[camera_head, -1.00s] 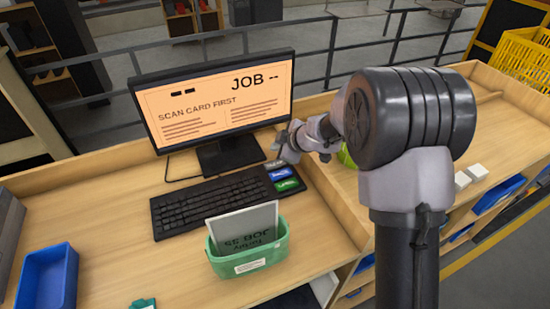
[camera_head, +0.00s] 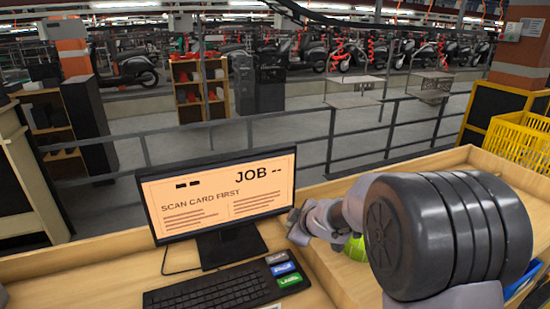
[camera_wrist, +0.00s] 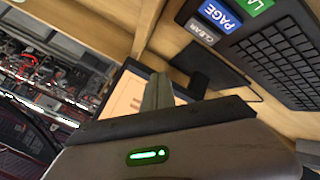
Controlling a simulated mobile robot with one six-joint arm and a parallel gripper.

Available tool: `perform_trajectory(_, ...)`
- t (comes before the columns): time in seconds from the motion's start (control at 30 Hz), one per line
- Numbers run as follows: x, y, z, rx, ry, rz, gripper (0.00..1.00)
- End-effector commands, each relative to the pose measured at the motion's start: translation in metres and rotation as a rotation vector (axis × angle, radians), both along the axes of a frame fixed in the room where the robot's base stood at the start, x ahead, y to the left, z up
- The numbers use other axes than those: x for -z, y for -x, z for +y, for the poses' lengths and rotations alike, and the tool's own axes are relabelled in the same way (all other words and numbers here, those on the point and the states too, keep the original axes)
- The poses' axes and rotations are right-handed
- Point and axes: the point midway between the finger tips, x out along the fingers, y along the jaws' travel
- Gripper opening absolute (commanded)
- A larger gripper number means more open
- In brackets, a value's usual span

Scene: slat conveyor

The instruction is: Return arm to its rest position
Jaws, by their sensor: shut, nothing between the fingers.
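My arm reaches in from the right of the head view, its big dark joint in front. My gripper (camera_head: 296,226) is small there, beside the right edge of the monitor (camera_head: 222,196) and above the keyboard. In the wrist view my gripper (camera_wrist: 158,92) shows its fingers together, with nothing between them. The monitor reads "SCAN CARD FIRST". A bright green thing (camera_head: 355,247) is partly hidden behind my arm.
The wooden desk (camera_head: 60,285) has a raised back edge. A dark railing (camera_head: 330,140) runs behind it. A yellow crate (camera_head: 522,140) stands at the right. Shelves (camera_head: 201,92) and several scooters are farther back.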

Motion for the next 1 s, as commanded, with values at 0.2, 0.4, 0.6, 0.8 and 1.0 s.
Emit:
perform_trajectory(0.2,-0.086,0.105,-0.104,0.660,-0.196,-0.001,0.00)
perform_trajectory(0.4,-0.067,0.267,-0.113,1.072,-0.513,0.246,0.00)
perform_trajectory(0.6,-0.035,0.364,-0.066,1.185,-0.759,0.501,0.00)
perform_trajectory(0.8,-0.030,0.384,-0.051,1.193,-0.818,0.571,0.00)
perform_trajectory(1.0,-0.030,0.384,-0.051,1.193,-0.818,0.571,0.00)
